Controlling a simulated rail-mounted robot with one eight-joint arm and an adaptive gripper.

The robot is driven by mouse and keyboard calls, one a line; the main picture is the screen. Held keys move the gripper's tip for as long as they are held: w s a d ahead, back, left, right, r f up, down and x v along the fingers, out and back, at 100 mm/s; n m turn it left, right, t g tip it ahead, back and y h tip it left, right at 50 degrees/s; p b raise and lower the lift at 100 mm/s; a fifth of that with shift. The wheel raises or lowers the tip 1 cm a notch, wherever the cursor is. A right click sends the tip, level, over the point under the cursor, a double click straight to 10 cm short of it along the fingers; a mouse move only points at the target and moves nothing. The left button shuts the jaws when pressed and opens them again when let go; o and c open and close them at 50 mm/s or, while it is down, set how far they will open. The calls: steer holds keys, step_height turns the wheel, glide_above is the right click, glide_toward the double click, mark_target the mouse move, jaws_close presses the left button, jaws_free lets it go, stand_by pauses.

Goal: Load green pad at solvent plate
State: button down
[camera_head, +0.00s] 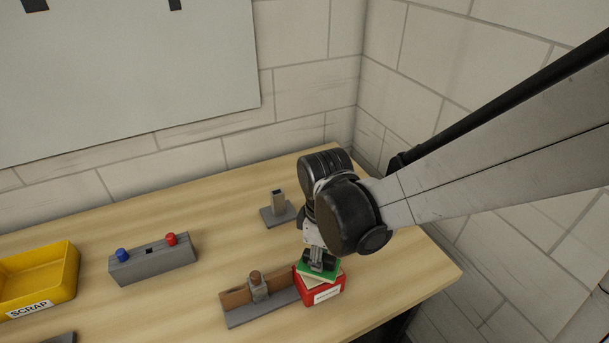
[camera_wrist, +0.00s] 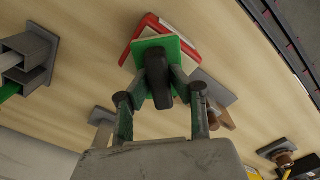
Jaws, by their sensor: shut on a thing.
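The green pad (camera_head: 331,271) has a dark upright handle, clearest in the wrist view (camera_wrist: 159,80). My gripper (camera_head: 317,262) is shut on this handle, with its fingers on either side of it. The pad is over a red box (camera_head: 322,293) with a cream top and a white label too small to read; this appears to be the solvent plate. The pad looks on or very close to the cream top; I cannot tell whether they touch. In the wrist view the green face (camera_wrist: 150,44) overlaps the cream area, with red edges (camera_wrist: 177,29) showing beyond it.
A grey fixture with a brown back (camera_head: 236,298) stands directly left of the red box. A grey post on a base (camera_head: 277,207) stands behind. A grey rack (camera_head: 153,264) holds blue and red knobs, its middle slot empty. A yellow SCRAP bin (camera_head: 62,277) is far left.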

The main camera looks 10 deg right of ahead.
stand_by(0.3)
steer(key=shift+r+p, duration=2.5)
steer(key=shift+r, duration=1.05)
